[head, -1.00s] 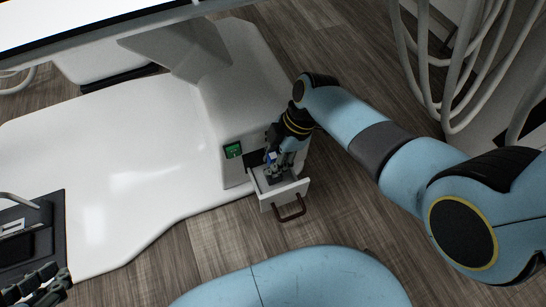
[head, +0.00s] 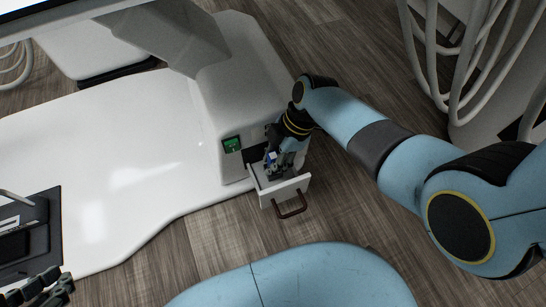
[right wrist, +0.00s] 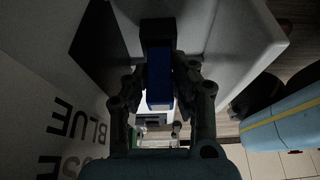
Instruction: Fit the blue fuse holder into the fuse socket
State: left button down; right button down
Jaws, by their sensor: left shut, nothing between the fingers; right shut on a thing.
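The blue fuse holder (right wrist: 160,82) is between the fingers of my right gripper (right wrist: 160,90) in the right wrist view, with a dark part at its far end. In the head view the right gripper (head: 273,162) points down at the open white drawer (head: 294,188), and a bit of blue shows at its fingers. I cannot pick out the fuse socket for sure, nor tell whether the holder touches it. My left gripper (head: 45,288) is shut and empty at the bottom left of the head view.
The drawer has a brown handle (head: 292,207). A green display (head: 232,145) sits on the white housing beside it. A surface in the right wrist view bears the word BLUE (right wrist: 82,124). A dark tray (head: 50,235) lies at the left of the white counter (head: 125,170).

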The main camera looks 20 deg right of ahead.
jog(key=shift+f+b, duration=0.35)
jog(key=shift+f, duration=0.25)
jog(key=c, duration=1)
grip_release()
jog(key=shift+c, duration=0.2)
jog(key=v, duration=1.2)
